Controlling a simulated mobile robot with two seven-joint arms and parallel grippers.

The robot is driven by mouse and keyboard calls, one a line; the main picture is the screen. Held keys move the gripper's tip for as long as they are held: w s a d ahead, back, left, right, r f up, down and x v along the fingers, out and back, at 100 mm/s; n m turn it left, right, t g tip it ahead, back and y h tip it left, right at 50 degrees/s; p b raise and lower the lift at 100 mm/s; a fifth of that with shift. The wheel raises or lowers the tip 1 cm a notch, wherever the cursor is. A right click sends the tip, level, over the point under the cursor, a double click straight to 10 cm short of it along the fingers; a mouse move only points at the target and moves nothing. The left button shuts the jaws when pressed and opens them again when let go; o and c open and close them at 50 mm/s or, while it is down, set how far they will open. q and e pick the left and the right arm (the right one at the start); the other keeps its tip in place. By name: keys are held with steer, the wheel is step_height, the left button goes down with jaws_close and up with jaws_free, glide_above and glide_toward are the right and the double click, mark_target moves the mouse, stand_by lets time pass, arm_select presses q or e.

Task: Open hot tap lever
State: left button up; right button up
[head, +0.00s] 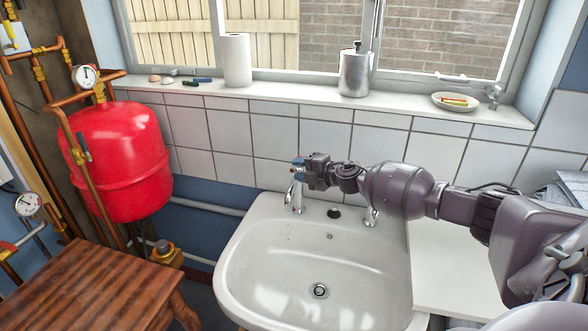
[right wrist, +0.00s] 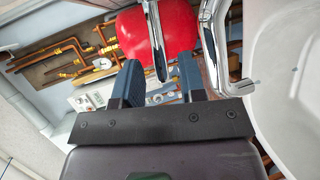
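The chrome left tap (head: 295,197) stands at the back left of the white sink (head: 228,262). My right gripper (head: 298,167) is at the top of this tap, reaching in from the right. In the right wrist view, my right gripper (right wrist: 160,75) has its two dark blue fingers apart. A chrome lever (right wrist: 154,38) reaches into the space between them, with a gap visible on each side. A bent chrome tap part (right wrist: 213,45) is just right of the fingers. No hot or cold mark is readable. My left gripper is not in view.
A second chrome tap (head: 371,216) stands at the sink's back right, below my right arm. A red tank (head: 118,160) with copper pipes is at left, above a wooden stool (head: 90,285). The windowsill (head: 290,97) holds a paper roll (head: 237,60) and a steel dispenser (head: 355,73).

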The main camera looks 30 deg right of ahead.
steer(key=shift+x, duration=1.25)
jaws_close()
